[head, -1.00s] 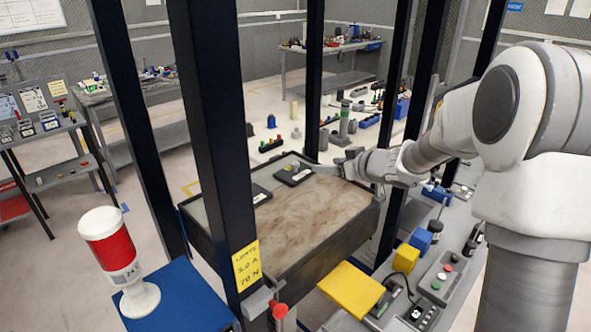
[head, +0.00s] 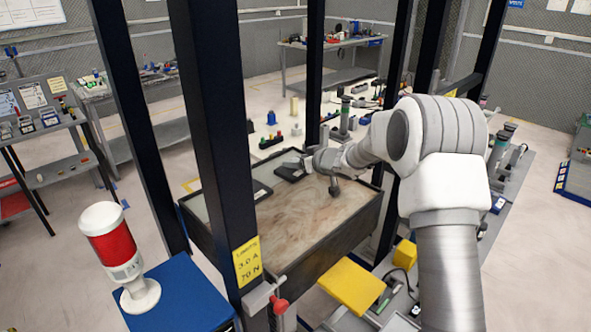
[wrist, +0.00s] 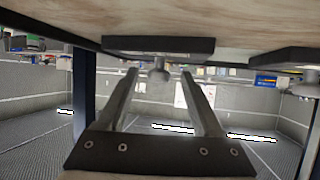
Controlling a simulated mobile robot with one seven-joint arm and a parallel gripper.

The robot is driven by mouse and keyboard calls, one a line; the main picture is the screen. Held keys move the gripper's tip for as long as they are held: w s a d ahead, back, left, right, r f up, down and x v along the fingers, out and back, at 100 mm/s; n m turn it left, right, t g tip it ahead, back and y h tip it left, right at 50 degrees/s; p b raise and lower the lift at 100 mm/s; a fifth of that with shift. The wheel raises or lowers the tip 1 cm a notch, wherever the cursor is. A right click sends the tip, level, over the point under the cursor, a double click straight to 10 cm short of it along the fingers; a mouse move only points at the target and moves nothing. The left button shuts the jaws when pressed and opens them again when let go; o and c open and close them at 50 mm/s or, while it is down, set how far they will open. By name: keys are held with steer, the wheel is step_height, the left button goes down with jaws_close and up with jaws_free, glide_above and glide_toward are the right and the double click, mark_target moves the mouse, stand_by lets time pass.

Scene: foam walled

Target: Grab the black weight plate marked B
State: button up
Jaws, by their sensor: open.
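Two flat black weight plates lie on the worn tray surface (head: 310,225). The right plate (head: 288,176) is beside my gripper (head: 304,161); the left plate (head: 259,190) is partly behind the dark post. No letter is readable on either. In the wrist view, upside down, the nearer plate (wrist: 120,45) has a pale round knob (wrist: 160,70) between the lines of my open fingers. Whether the knob is fully between the fingertips cannot be told. The other plate (wrist: 290,55) is at the right edge there. My gripper holds nothing.
Dark upright posts (head: 215,150) frame the tray, whose raised black rim (head: 340,235) runs around it. A red and white beacon (head: 112,245) stands on a blue block at the left front. A yellow block (head: 350,285) sits in front. The tray's middle is clear.

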steer(key=shift+x, duration=0.95)
steer(key=shift+d, duration=0.1)
jaws_close()
stand_by(0.5)
steer(key=shift+w+r, duration=0.1)
steer(key=shift+r, duration=0.1)
